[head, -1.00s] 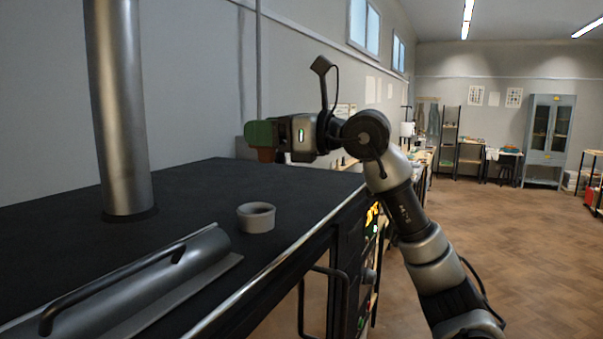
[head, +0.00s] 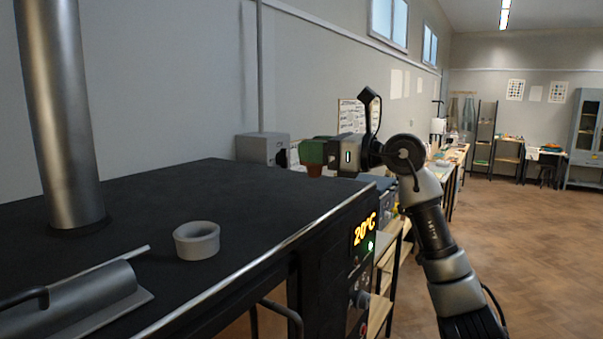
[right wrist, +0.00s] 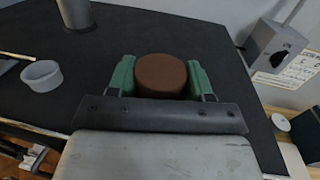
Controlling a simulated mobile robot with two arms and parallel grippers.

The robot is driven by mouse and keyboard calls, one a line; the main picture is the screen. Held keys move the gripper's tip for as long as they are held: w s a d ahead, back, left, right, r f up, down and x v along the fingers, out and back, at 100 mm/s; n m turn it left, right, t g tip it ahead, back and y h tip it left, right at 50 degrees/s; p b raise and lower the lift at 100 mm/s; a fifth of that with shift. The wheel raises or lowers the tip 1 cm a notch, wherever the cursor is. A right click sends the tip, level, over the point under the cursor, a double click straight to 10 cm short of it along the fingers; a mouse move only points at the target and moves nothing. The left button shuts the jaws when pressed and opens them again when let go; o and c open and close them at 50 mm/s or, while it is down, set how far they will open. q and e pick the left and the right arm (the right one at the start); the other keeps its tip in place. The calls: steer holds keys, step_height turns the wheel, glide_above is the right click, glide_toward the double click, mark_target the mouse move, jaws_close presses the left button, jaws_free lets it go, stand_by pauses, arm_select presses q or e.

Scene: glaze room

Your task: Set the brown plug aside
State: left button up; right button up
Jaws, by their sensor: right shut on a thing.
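The brown plug (right wrist: 161,75) is between the green fingers of my right gripper (right wrist: 160,78) in the right wrist view. The gripper is shut on it. In the head view my right gripper (head: 313,153) is over the far right end of the black kiln top (head: 140,205), and the lower part of the plug (head: 314,170) shows below the fingers. I cannot tell for sure whether the plug touches the surface. A grey ring (head: 197,240) stands open and empty on the kiln top, well apart from the plug. My left gripper is not in view.
A metal flue pipe (head: 58,120) rises from the kiln top at the left. A curved metal piece with a handle (head: 85,300) lies at the front left. A grey box (head: 262,148) is on the wall behind. The kiln display (head: 364,230) reads 20°C. The black surface between ring and gripper is clear.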

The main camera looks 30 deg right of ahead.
steer(key=w, duration=0.1)
steer(key=w+f, duration=0.1)
steer(key=w+f+p, duration=0.1)
steer(key=w, duration=0.1)
steer(key=shift+a+f, duration=0.2)
steer(key=shift+a, duration=0.2)
steer(key=shift+w+f, duration=0.1)
steer(key=shift+f, duration=0.05)
step_height(320, 180, down, 3)
steer(key=shift+a+f+p, duration=0.1)
steer(key=shift+p, duration=0.65)
steer(key=shift+f, duration=0.4)
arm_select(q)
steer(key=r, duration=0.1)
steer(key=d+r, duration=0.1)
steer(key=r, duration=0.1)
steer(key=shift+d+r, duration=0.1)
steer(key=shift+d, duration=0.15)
arm_select(e)
steer(key=shift+f, duration=0.1)
steer(key=o, duration=1.1)
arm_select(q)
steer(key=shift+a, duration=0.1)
arm_select(e)
steer(key=shift+o, duration=0.2)
